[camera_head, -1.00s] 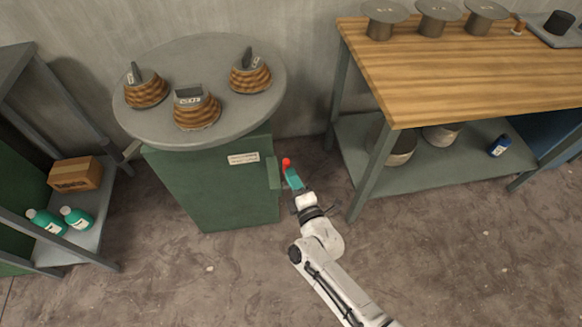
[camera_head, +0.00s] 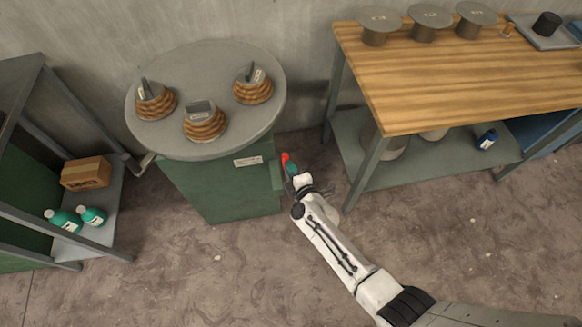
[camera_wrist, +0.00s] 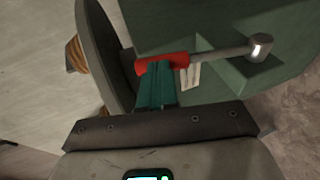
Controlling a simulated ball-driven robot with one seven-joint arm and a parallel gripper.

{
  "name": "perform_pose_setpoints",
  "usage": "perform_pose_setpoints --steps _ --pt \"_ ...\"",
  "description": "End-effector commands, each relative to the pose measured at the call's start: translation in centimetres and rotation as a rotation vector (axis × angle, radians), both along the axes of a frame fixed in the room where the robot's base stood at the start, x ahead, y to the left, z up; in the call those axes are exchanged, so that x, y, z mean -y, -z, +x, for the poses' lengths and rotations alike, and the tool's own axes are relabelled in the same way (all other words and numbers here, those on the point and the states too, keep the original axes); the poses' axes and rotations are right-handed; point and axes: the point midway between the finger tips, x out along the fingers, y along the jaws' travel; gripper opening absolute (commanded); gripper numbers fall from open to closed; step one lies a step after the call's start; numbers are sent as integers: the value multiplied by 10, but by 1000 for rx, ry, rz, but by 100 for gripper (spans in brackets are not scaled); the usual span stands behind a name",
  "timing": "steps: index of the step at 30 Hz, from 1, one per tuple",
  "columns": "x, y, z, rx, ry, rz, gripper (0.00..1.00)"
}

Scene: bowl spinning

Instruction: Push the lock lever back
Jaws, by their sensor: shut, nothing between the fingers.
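The lock lever is a grey rod with a red handle (camera_wrist: 160,68), and its round pivot end (camera_wrist: 258,47) sits at the side of the green cabinet (camera_head: 215,190). In the head view only the red handle (camera_head: 286,158) shows clearly, at the cabinet's right side. My gripper (camera_wrist: 154,72) has teal fingers, closed together with nothing between them. Their tips are right at the red handle, touching or very nearly so; exact contact is hard to tell. In the head view my gripper (camera_head: 289,167) is just below the handle, and my wrist hides part of the lever.
The cabinet's round grey top (camera_head: 170,140) carries three ribbed brown pieces with grey plates. A shelf (camera_head: 100,200) stands at the left. The floor in front is clear.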

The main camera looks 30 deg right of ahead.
Motion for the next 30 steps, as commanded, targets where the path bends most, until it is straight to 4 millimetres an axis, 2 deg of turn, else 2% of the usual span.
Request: perform_pose_setpoints --steps 30 --pt "10 3 30 -16 0 3 0"
